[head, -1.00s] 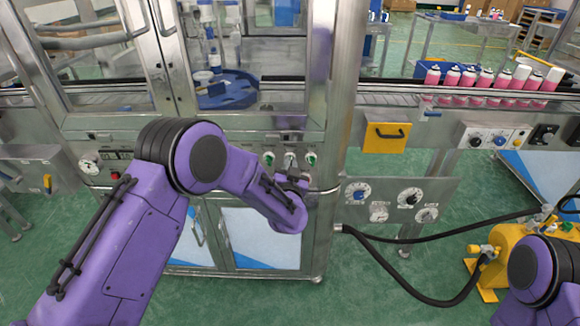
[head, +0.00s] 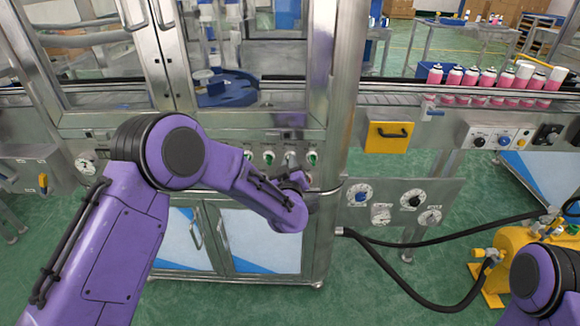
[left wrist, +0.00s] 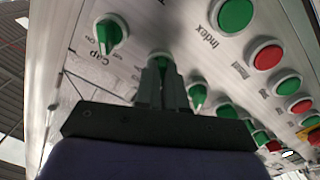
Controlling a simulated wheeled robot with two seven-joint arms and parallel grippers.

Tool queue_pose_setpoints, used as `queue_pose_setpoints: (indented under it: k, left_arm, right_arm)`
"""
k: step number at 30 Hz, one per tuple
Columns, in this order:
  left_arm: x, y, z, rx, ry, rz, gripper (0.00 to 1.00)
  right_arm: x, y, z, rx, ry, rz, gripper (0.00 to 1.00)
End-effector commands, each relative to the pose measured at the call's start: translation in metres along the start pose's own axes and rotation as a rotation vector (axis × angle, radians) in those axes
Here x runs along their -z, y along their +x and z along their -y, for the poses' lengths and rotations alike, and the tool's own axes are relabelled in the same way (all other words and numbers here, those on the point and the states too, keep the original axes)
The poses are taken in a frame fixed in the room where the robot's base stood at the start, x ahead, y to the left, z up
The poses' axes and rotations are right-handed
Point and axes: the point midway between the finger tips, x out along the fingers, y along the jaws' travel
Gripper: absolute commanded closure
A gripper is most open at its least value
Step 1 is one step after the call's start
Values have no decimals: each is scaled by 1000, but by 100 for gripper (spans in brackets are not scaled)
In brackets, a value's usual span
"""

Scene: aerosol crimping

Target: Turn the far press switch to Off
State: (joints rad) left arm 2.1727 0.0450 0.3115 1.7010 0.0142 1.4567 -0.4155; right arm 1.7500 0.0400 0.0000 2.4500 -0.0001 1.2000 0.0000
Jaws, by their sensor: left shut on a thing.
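Three green switch knobs sit in a row on the press's front panel in the head view: a left one (head: 268,157), a middle one mostly hidden by my gripper, and a right one (head: 312,157). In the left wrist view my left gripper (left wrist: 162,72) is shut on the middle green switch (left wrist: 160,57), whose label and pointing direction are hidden. The switch marked Cap (left wrist: 110,35) is to its left, and another green switch (left wrist: 197,95) is to its right. In the head view the left gripper (head: 295,178) is at the panel. My right gripper is out of view.
Green and red push buttons (left wrist: 267,55) line the panel near the gripper in the left wrist view. A metal door frame (head: 318,60) rises above the panel. A gauge plate (head: 385,215) stands to the right, and pink cans (head: 490,78) stand on the conveyor.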

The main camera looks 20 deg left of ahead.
Motion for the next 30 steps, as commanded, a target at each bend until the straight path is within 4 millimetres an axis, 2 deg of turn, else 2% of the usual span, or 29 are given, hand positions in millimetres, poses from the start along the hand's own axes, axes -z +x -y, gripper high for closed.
queue_pose_setpoints:
  k: [9,21,22,24,30]
  left_arm:
    - [-1,0,0,0,-70,2,100]
    - [-1,-1,0,0,-76,3,100]
    - [-1,-1,0,0,-76,3,84]
    - [-1,0,0,0,-75,2,65]
    - [-1,0,0,0,-74,1,65]
  right_arm:
    - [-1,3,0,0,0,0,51]
    - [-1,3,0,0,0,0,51]
    - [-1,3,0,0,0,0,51]
    - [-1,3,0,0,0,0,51]
    - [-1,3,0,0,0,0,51]
